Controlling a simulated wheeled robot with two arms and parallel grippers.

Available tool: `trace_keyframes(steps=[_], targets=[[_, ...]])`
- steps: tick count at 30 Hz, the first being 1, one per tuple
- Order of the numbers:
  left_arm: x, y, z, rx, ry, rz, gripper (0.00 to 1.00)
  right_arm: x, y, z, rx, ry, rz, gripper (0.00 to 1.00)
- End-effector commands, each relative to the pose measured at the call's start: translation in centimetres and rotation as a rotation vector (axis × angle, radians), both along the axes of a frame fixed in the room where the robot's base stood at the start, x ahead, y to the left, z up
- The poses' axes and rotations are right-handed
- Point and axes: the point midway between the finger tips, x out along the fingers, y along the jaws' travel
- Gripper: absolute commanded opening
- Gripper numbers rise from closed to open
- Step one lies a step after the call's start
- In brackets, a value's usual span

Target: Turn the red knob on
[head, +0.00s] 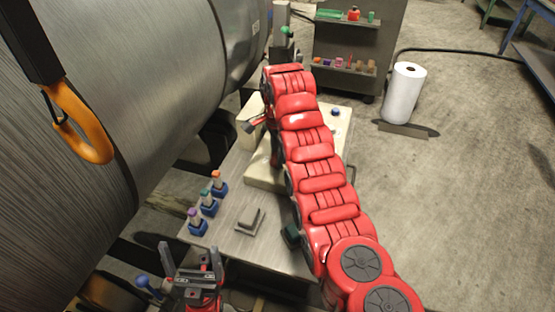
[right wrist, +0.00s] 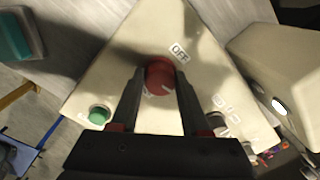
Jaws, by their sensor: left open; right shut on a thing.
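The red knob (right wrist: 160,77) is on a cream control panel (right wrist: 112,80) in the right wrist view. An OFF label (right wrist: 180,52) is printed just above and right of it. In the head view my red right arm reaches to the far end of the table and the knob cannot be made out. My left gripper (head: 190,262) is open and empty over the table's near left corner.
A green button (right wrist: 99,115) and a dark knob (right wrist: 217,122) flank the red knob. Several blue-based connectors (head: 208,203) stand on the table's left edge. A large metal cylinder (head: 150,80) with an orange hook (head: 95,135) fills the left. A white roll (head: 403,95) stands on open floor.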

Motion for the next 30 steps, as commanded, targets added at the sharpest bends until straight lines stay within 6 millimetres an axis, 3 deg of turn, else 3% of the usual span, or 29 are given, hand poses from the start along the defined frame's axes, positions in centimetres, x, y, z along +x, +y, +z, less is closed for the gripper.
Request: trace_keyframes(steps=[7,25,26,30], targets=[[0.0,0.0,-1.13,0.0,0.0,0.0,1.0,0.1,0.06,0.0,0.002,-0.003,-0.096,0.0],[0.0,0.0,-1.32,0.0,0.0,0.0,1.0,0.06,0.05,0.09,0.001,-0.003,-0.13,0.0],[-0.01,-0.01,-1.31,0.0,0.0,0.0,1.0,0.06,0.05,0.09,0.001,-0.003,-0.13,0.51],[0.0,0.0,-1.32,0.0,0.0,0.0,1.0,0.05,0.03,0.07,0.001,-0.002,-0.13,0.76]])
